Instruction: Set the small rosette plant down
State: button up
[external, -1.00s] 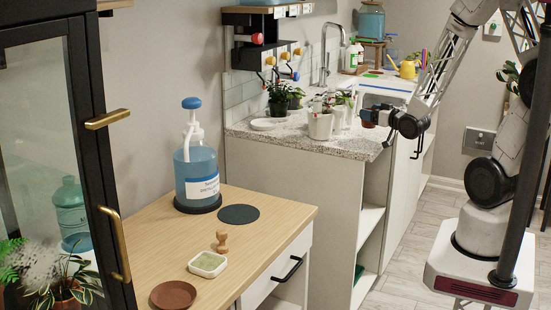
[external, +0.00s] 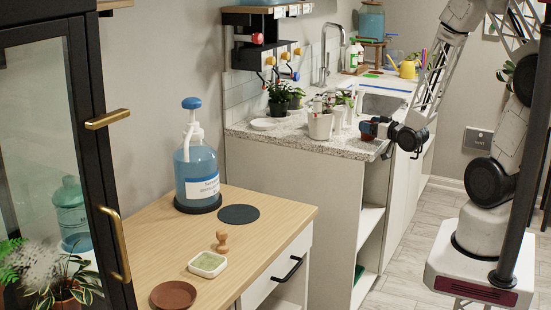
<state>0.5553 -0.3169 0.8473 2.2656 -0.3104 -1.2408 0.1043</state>
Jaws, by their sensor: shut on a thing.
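My gripper (external: 372,130) is at the front right edge of the speckled counter (external: 350,148), pointing left. It is shut on a small, dark reddish thing at its tip, which I take to be the small rosette plant in its pot. The leaves are too small and dark to make out. The held thing is at about the height of the counter top, to the right of the white pots. I cannot tell whether it touches the counter.
White pots (external: 320,127) with plants stand close to the left of my gripper. A dark potted plant (external: 279,97) and a white saucer (external: 264,124) are further left. The sink (external: 383,103) lies behind. A terracotta saucer (external: 173,295) and a dark round mat (external: 239,214) are on the wooden cabinet.

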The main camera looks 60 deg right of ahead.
jog(key=shift+f, duration=0.2)
jog(key=o, duration=0.9)
jog(key=shift+o, duration=0.2)
jog(key=v, duration=0.7)
jog(key=shift+s+a, duration=0.15)
jog(key=shift+s, duration=0.2)
jog(key=shift+w+r, duration=0.15)
